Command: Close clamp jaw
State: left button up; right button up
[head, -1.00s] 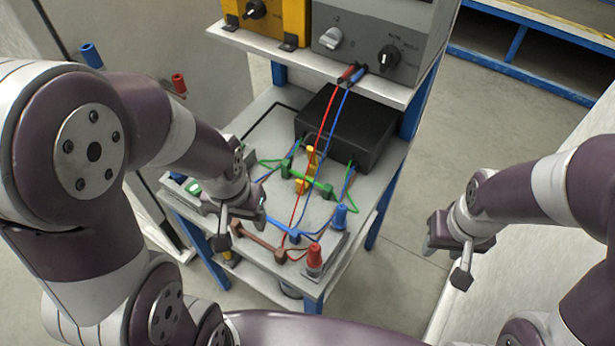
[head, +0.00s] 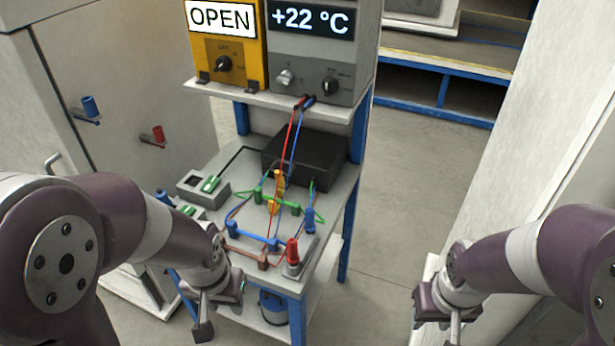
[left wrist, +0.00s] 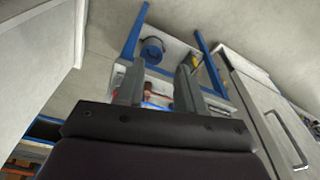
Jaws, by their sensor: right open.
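No part is labelled as the clamp jaw, so I cannot tell which piece it is. On the cart top (head: 335,195) are a brown bar-shaped piece (head: 246,258), a blue one (head: 253,240), a green one (head: 280,204) and a yellow one (head: 278,182). A red-handled piece (head: 292,251) and a blue-handled piece (head: 310,221) stand by the right front corner. My left gripper (head: 225,292) is in front of the cart's left front edge. In the left wrist view its fingers (left wrist: 158,85) are apart, with nothing held. My right gripper (head: 447,312) is open and empty, right of the cart.
A black box (head: 305,158) stands at the back of the cart. Above it are a yellow unit reading OPEN (head: 222,40) and a grey unit reading +22 °C (head: 310,50). Red and blue cables hang down to the cart top. A blue bucket (head: 273,307) is below.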

aim_at(282, 184)
jog(key=i+j+z, duration=0.15)
jog(key=j+z, duration=0.35)
jog(key=i+j+z, duration=0.1)
jog(key=j+z, duration=0.85)
jog(key=i+j, duration=0.1)
jog(key=j, duration=0.4)
